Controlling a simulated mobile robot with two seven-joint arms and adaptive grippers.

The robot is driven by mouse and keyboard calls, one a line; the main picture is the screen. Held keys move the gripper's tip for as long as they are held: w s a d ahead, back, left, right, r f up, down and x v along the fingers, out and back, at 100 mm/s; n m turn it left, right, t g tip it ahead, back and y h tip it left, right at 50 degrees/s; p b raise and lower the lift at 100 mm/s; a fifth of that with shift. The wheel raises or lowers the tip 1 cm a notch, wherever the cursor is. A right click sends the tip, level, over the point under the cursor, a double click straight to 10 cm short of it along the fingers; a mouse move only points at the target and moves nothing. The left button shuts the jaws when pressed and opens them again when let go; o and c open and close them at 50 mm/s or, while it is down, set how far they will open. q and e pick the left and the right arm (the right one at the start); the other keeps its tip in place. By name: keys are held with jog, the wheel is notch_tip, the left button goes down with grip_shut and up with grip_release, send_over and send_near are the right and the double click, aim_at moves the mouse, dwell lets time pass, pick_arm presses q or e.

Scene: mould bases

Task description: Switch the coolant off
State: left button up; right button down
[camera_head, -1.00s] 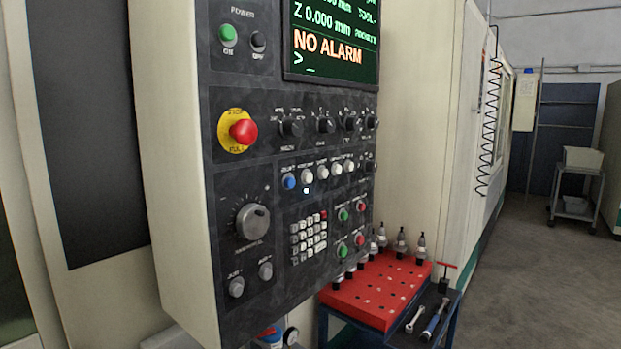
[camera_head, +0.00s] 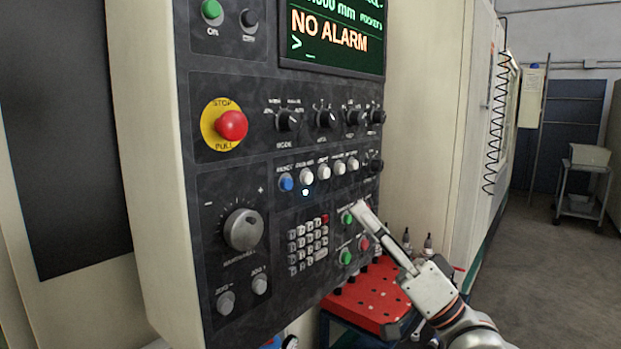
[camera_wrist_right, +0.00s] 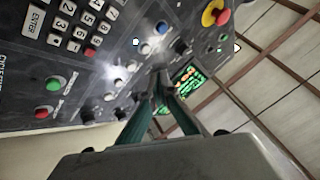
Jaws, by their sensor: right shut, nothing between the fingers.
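The control panel (camera_head: 240,170) of the machine fills the middle of the head view. Its button row holds a blue button (camera_head: 286,182) and several white buttons. The label over the first white button (camera_head: 306,176) is too blurred to read surely as coolant; a small lamp (camera_head: 306,192) glows white below it. The button (camera_wrist_right: 146,48) and its lit lamp (camera_wrist_right: 136,42) also show in the right wrist view. My right gripper (camera_head: 363,212) is shut and empty, in front of the panel's lower right, near the green and red buttons. Contact cannot be told. My left gripper is out of view.
A red emergency stop (camera_head: 232,125) sits above the row, left. A keypad (camera_head: 307,242) and a large dial (camera_head: 243,229) lie below. A red tool rack (camera_head: 368,296) stands low behind my right arm.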

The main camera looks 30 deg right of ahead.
aim_at(308, 178)
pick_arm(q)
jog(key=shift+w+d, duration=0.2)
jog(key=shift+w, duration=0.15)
pick_arm(e)
jog(key=shift+y, duration=0.9)
jog(key=r, duration=0.2)
jog(key=s+r, duration=0.1)
jog(key=r, duration=0.1)
jog(key=shift+s+d+r, duration=0.1)
jog(key=shift+s+d, duration=0.05)
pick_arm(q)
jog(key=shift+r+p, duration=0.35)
pick_arm(e)
jog(key=w+a, duration=0.3)
jog(key=w, duration=0.5)
jog(key=shift+a, duration=0.2)
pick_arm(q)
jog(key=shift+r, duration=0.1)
pick_arm(e)
jog(key=shift+w, duration=0.15)
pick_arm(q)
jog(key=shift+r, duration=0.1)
pick_arm(e)
jog(key=shift+w+a, duration=0.15)
jog(key=shift+w, duration=0.15)
